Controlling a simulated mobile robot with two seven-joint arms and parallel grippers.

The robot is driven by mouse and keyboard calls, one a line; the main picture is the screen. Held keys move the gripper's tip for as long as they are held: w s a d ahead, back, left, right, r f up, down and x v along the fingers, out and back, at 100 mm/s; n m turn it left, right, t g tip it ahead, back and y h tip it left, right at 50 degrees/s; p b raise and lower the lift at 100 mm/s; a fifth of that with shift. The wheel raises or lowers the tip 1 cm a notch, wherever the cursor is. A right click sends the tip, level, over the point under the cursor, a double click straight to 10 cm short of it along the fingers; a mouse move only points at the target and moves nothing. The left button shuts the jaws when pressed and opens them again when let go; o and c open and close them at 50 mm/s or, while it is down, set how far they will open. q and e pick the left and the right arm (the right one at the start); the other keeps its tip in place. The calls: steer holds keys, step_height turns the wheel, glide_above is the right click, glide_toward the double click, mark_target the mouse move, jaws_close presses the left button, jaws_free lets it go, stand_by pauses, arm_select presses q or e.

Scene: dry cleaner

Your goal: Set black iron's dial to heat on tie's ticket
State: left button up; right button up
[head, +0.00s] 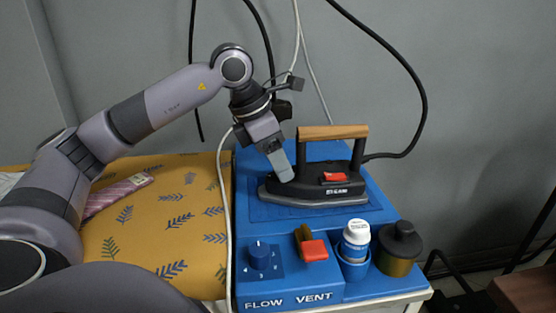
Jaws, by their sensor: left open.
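The black iron (318,190) with a wooden handle rests on the blue station. A red part (334,177) shows on top of its body; I cannot make out a heat dial, and part of its left end is hidden behind my gripper. My left gripper (285,174) reaches down from above to the iron's left end; its fingers overlap in this view, and I cannot tell if they touch the iron. The pink striped tie (106,198) lies on the yellow cloth with a pale ticket (139,179) at its upper end, too small to read. My right gripper is not in view.
The blue station (310,298) carries a blue knob (260,254), a red lever (314,250), a white-capped bottle (355,240) and a dark-capped jar (399,250). The yellow leaf-print cloth (150,240) spreads at left. A white cable (224,220) and black cables hang nearby.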

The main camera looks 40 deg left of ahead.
arm_select(q)
steer(key=c, duration=1)
steer(key=shift+c, duration=0.2)
steer(key=m+p, duration=0.1)
steer(key=m, duration=0.1)
steer(key=m+g+h+p, duration=0.1)
steer(key=m, duration=0.2)
steer(key=shift+w+r+g+h+p, duration=0.15)
steer(key=shift+g+h+p, duration=0.15)
steer(key=shift+p, duration=0.1)
steer(key=shift+a+m+p, duration=0.1)
steer(key=shift+m+p, duration=0.3)
steer(key=shift+m, duration=0.4)
steer(key=shift+m+g+p, duration=0.5)
steer(key=shift+m+g, duration=0.1)
steer(key=shift+m, duration=0.5)
